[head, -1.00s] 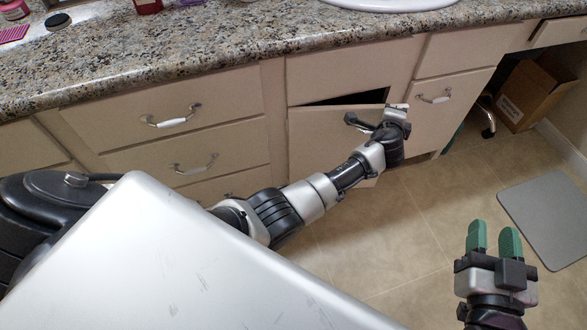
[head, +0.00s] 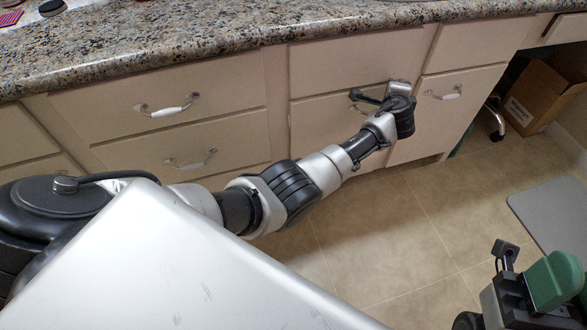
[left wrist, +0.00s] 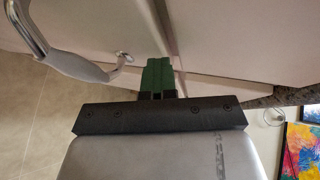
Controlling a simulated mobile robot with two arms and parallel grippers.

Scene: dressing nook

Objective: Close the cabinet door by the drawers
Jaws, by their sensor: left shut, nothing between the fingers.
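The cabinet door (head: 335,125), a beige panel right of the drawers, looks flush or nearly flush with the cabinet front in the head view; no dark gap shows along its top. My left gripper (head: 398,86) is at the door's upper right part, its fingers mostly hidden by the wrist. In the left wrist view the left gripper's green fingers (left wrist: 158,76) are shut and empty, close to or touching the beige front near a seam. A handle (left wrist: 75,60) shows beside them. My right gripper (head: 550,284) is low at the right, partly cut off; its finger gap does not show.
Beige drawers (head: 175,130) with silver and white handles are left of the door, behind my arm. The speckled counter (head: 230,25) overhangs the front. A cardboard box (head: 540,95) and a grey mat (head: 555,208) are at right. The tiled floor (head: 400,220) is open.

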